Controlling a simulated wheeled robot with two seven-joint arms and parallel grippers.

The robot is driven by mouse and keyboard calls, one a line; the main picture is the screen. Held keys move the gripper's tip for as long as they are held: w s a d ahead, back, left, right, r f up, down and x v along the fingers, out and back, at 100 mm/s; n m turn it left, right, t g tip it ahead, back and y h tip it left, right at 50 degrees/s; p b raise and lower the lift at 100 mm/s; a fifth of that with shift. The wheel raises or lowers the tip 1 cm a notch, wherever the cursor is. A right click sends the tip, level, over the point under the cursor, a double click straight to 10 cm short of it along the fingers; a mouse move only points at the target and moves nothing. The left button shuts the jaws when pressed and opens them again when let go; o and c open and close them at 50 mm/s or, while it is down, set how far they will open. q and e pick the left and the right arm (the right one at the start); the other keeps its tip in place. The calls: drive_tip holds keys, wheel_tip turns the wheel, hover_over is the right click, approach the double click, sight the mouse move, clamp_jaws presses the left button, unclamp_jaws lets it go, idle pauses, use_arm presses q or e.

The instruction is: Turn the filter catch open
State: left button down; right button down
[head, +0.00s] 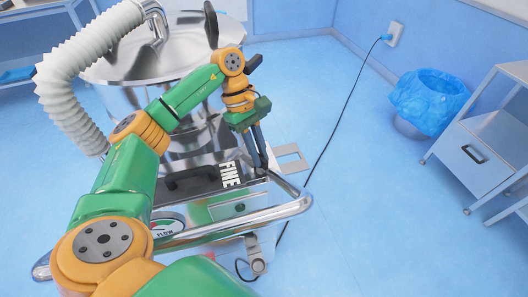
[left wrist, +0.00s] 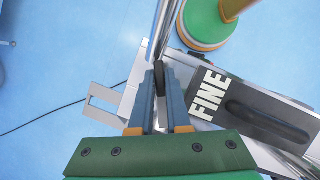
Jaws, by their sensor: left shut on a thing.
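The filter (head: 192,182) is a dark drawer-like block with a black handle and a white FINE label, set in the metal machine. It also shows in the left wrist view (left wrist: 243,97). My left gripper (head: 262,168) points down at the block's right end in the head view. In the left wrist view, its fingers (left wrist: 159,72) are closed on a small dark piece, apparently the filter catch (left wrist: 158,70), beside the FINE label. The fingers hide most of the catch, so its turn angle is unclear. My right gripper is not in view.
A metal tube rail (head: 290,208) runs around the machine's front, close to my left gripper. A slotted metal plate (head: 291,158) sticks out at the right. A steel drum (head: 150,60) with a white hose (head: 75,75) stands behind. A black cable (head: 338,125) crosses the floor.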

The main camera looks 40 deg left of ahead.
use_arm(q)
drive_tip(key=shift+m, duration=0.5)
drive_tip(key=c, duration=1.2)
unclamp_jaws()
drive_tip(key=shift+o, duration=0.2)
